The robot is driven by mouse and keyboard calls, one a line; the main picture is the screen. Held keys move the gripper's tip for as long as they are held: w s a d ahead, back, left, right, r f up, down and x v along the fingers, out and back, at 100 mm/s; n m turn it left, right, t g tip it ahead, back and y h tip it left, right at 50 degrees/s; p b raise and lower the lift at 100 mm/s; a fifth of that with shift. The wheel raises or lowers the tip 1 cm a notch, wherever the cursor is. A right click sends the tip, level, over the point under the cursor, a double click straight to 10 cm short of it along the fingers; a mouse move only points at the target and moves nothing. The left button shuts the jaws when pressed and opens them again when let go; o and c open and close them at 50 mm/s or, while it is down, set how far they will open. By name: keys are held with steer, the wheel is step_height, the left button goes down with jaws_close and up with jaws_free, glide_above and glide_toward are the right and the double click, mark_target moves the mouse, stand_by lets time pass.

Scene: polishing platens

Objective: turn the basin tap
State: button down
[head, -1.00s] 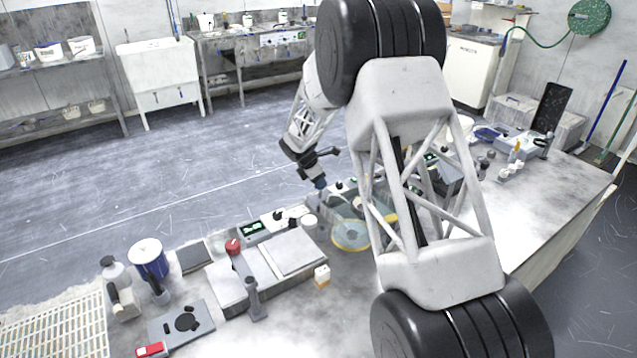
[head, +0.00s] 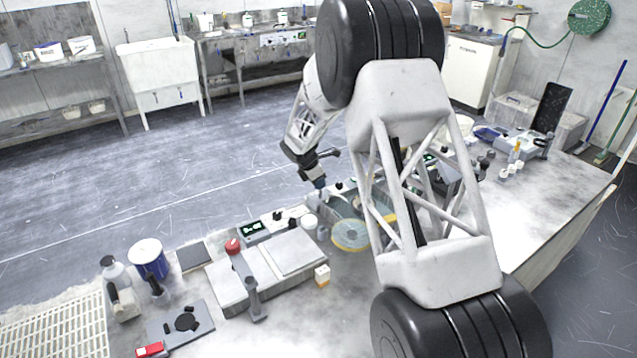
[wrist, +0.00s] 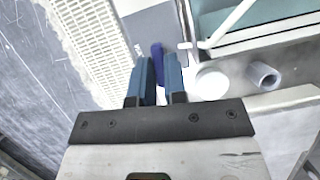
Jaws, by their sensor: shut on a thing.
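My gripper (head: 320,184) reaches down beyond the bench machines in the head view, at the back edge of the teal basin (head: 345,204). In the wrist view my gripper's blue fingers (wrist: 159,76) are close together around a narrow dark blue piece (wrist: 157,52). It looks like the tap's handle, but its lower part is hidden between the fingers. A pale bar (wrist: 228,22), perhaps the tap's spout, slants over the basin to the right of the fingers. The tap is too small to make out in the head view.
A yellow-rimmed disc (head: 350,236) lies in front of the basin. A white cap (wrist: 211,82) and a grey tube (wrist: 263,75) stand right of my fingers. A grey machine (head: 268,268), a blue-and-white tub (head: 148,258) and a pale grid mat (head: 62,330) are to the left.

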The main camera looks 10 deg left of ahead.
steer(key=m+g, duration=0.1)
steer(key=m, duration=0.2)
steer(key=shift+w+m+h, duration=0.1)
steer(key=shift+m+h, duration=0.2)
steer(key=shift+h, duration=0.1)
steer(key=m+g, duration=0.2)
steer(key=m, duration=0.2)
steer(key=shift+w+m, duration=0.1)
steer(key=shift+m, duration=0.2)
steer(key=m+g, duration=0.1)
steer(key=m, duration=0.3)
steer(key=shift+w+g, duration=0.15)
steer(key=shift+g, duration=0.25)
steer(key=shift+m+g+y, duration=0.5)
steer(key=shift+m+g, duration=0.1)
steer(key=shift+m, duration=1.6)
steer(key=c, duration=1.2)
jaws_free()
steer(key=shift+o, duration=0.2)
steer(key=shift+w, duration=0.1)
